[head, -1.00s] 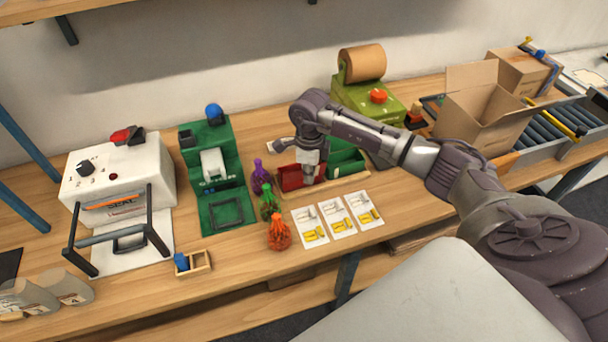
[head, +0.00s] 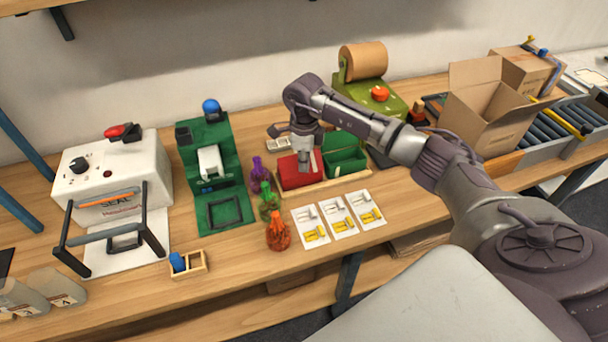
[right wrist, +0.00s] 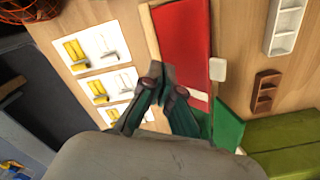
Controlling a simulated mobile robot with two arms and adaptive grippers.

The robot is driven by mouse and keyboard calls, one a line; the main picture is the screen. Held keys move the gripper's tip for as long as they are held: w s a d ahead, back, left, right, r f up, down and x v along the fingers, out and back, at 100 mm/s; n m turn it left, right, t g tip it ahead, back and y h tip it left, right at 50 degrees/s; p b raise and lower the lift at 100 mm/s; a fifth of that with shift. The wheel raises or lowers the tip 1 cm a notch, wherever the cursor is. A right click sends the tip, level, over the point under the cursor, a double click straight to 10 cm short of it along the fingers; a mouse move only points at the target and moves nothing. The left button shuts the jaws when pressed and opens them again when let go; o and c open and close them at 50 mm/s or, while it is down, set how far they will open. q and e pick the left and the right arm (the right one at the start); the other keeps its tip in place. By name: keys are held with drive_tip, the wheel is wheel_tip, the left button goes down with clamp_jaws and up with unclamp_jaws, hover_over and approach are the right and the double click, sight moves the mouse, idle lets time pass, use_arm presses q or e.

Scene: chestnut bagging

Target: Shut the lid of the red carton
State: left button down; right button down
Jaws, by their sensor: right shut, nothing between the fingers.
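The red carton (head: 290,176) stands on the wooden tray behind the cards in the head view. Its red lid (right wrist: 183,40) lies flat over the top in the right wrist view, with a white tab (right wrist: 218,69) at one edge. My right gripper (head: 304,162) is over the carton, pointing down, shut and empty. In the right wrist view its fingertips (right wrist: 165,92) come together near the end of the red lid. Whether they touch it, I cannot tell. My left gripper is not in view.
A green carton (head: 346,168) with its lid raised stands right beside the red one. Three cards (head: 338,218) lie in front. Purple, green and orange net bags (head: 278,232) stand to the left. A green label roll machine (head: 368,95) stands behind.

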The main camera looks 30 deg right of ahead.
wheel_tip(320, 180, up, 7)
drive_tip(key=p, duration=0.4)
idle(0.4)
idle(0.9)
